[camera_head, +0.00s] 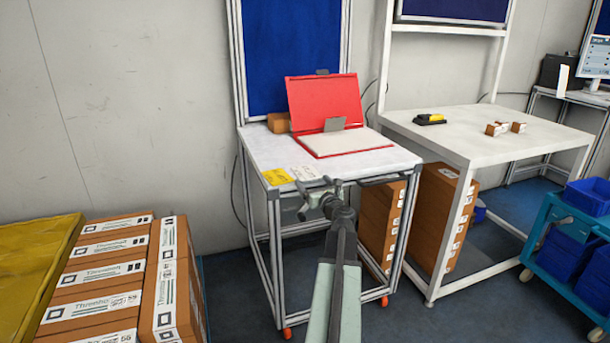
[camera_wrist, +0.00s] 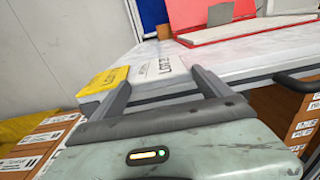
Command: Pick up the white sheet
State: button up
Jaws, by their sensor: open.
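The white sheet (camera_head: 305,173) lies flat near the front edge of the white-topped table (camera_head: 385,165), just right of a yellow sheet (camera_head: 277,177). In the wrist view the white sheet (camera_wrist: 158,69) shows beyond and between the two fingers, with dark print on it. The yellow sheet (camera_wrist: 106,80) is beside it, ahead of the left finger. My gripper (camera_head: 318,185) is at the table's front edge, close to the white sheet; it also shows in the wrist view (camera_wrist: 160,79). It is open with nothing between the fingers.
A red open case (camera_head: 321,98) with a pale pad stands behind the sheets, near a small brown box (camera_head: 279,122). A dark handle (camera_head: 382,181) runs along the table's front right. Stacked cartons (camera_head: 168,280) stand at left; a white bench (camera_head: 490,140) is at right.

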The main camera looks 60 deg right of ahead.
jog(key=c, duration=1.1)
jog(key=shift+r, duration=0.15)
